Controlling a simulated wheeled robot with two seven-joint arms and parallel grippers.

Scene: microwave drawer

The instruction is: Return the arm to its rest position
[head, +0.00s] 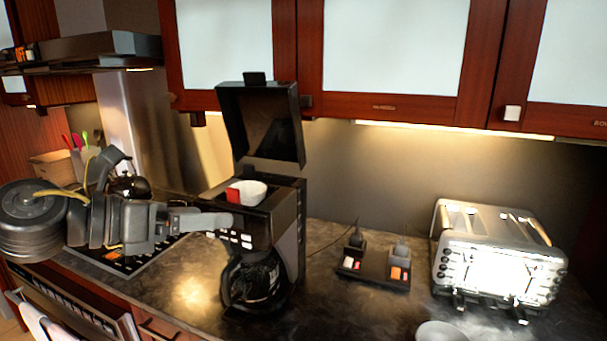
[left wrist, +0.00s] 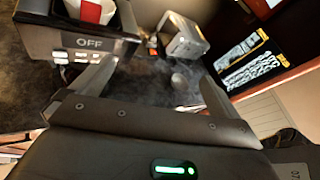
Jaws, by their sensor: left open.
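My left arm comes in from the left over the counter in the head view. My left gripper (head: 215,218) is at the left side of the black coffee maker (head: 285,225). In the left wrist view my left gripper (left wrist: 152,88) has its two fingers spread with nothing between them. The coffee maker (left wrist: 88,45) is close by the left finger there, and its panel reads OFF. I cannot tell whether they touch. The coffee maker's lid (head: 262,122) is raised, and a white filter (head: 252,193) with something red sits in its top. My right gripper is not in view.
A glass carafe (head: 255,278) stands in the coffee maker. Red-brown wall cabinets (head: 397,107) hang above. A black kettle (head: 130,187) stands behind my arm.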

